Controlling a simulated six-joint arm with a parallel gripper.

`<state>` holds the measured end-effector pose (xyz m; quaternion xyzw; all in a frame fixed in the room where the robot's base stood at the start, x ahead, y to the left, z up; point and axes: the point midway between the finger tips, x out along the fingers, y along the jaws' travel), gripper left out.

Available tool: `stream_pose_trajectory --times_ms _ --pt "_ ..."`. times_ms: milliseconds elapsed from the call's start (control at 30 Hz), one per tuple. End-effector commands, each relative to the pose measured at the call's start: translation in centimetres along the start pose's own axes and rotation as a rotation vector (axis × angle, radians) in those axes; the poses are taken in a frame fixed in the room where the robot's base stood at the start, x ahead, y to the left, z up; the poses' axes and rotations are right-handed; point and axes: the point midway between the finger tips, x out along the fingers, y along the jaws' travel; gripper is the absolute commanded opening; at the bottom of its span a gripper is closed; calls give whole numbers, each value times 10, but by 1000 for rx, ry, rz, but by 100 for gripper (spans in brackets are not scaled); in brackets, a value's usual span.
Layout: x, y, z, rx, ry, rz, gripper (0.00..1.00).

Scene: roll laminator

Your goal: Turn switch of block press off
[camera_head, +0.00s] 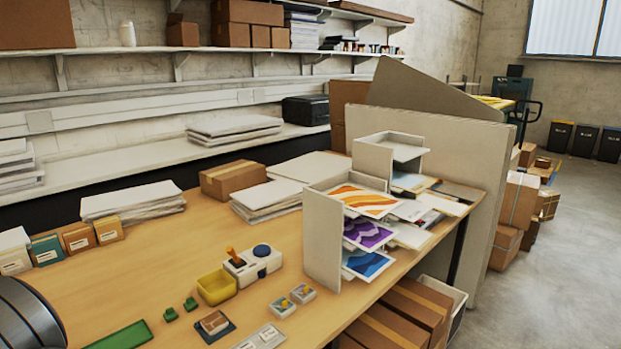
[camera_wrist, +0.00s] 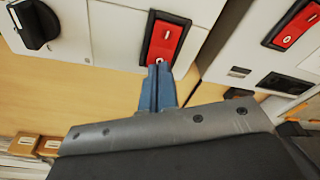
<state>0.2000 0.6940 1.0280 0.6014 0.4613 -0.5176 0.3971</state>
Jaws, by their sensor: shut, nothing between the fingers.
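In the wrist view, my gripper (camera_wrist: 158,75) is shut and empty, its blue fingertips together. The tips overlap the lower end of a red rocker switch (camera_wrist: 165,38) in a dark frame on a white machine (camera_wrist: 115,28). I cannot tell whether they touch it. A second red switch (camera_wrist: 296,26) is on another white machine (camera_wrist: 233,55) at the right. No label shows which machine is the block press, and the rocker positions are unclear. The head view shows neither red switch nor my gripper, only my arm at the lower left.
A black knob (camera_wrist: 36,24) is left of the nearer switch. A narrow gap separates the two machines. In the head view, the wooden table (camera_head: 130,275) holds a yellow bin (camera_head: 217,287), a small white device (camera_head: 250,268), a paper rack (camera_head: 322,240) and boxes.

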Motion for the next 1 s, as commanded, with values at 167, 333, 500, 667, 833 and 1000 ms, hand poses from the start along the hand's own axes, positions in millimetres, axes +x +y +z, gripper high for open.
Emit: stream_pose_trajectory --times_ms 167,333,500,667,833,1000 --pt "3 0 0 0 0 0 0" --pt "5 0 1 0 0 0 0" --pt "8 0 1 0 1 0 0" --pt "10 0 2 0 0 0 0" --pt "4 0 0 0 1 0 0" --pt "-9 0 -2 0 2 0 0"
